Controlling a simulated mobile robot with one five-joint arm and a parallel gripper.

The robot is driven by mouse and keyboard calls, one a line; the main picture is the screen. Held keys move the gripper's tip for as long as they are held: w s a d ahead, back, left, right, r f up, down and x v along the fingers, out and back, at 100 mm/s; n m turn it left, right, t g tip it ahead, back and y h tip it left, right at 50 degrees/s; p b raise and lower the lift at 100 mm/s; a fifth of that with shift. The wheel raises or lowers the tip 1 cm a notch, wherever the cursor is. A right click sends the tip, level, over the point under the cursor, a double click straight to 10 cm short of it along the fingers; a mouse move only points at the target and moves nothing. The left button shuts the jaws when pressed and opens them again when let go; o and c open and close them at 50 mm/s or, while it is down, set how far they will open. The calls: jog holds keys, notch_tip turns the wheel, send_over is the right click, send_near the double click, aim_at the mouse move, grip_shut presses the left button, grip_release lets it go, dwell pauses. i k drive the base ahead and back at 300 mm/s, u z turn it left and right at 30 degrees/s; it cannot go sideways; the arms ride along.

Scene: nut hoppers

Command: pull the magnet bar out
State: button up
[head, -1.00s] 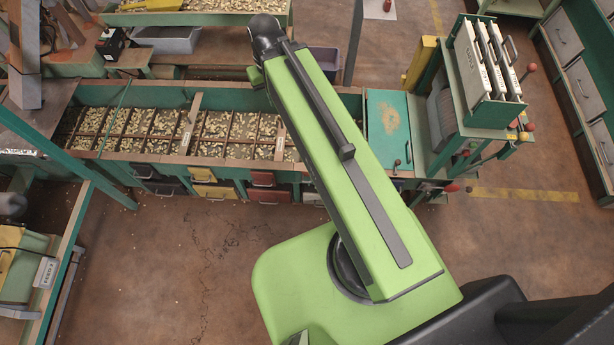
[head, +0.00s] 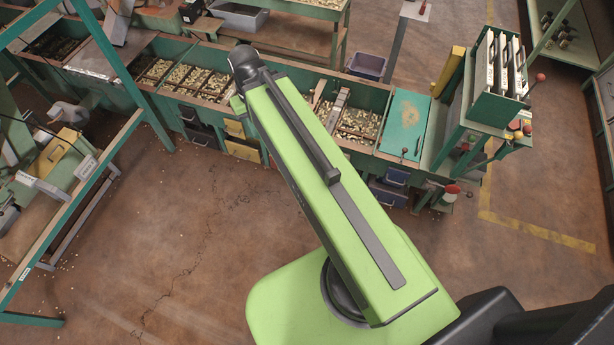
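A pale flat bar (head: 338,108) lies across the long green trough (head: 370,92), to the right of my arm. I cannot tell if it is the magnet bar. Nuts lie in the trough compartments on both sides of it. My green arm crosses the middle of the head view and hides part of the trough. My gripper cannot be made out; only a dark joint shows at the arm's far end.
A green lid (head: 406,122) covers the trough's right end. Beside it stands a rack with white panels (head: 498,62) and red-knobbed levers. Drawers (head: 390,196) sit below the trough. A green frame (head: 78,215) stands at left. The floor in front is clear.

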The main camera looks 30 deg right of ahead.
aim_at(332, 122)
jog(key=z, duration=0.25)
jog(key=k, duration=0.3)
jog(key=u, duration=1.1)
jog(key=i, duration=0.6)
jog(key=u, duration=0.05)
jog(key=k, duration=0.85)
jog(key=z, duration=0.2)
jog(key=i, duration=0.85)
jog(key=u, duration=0.1)
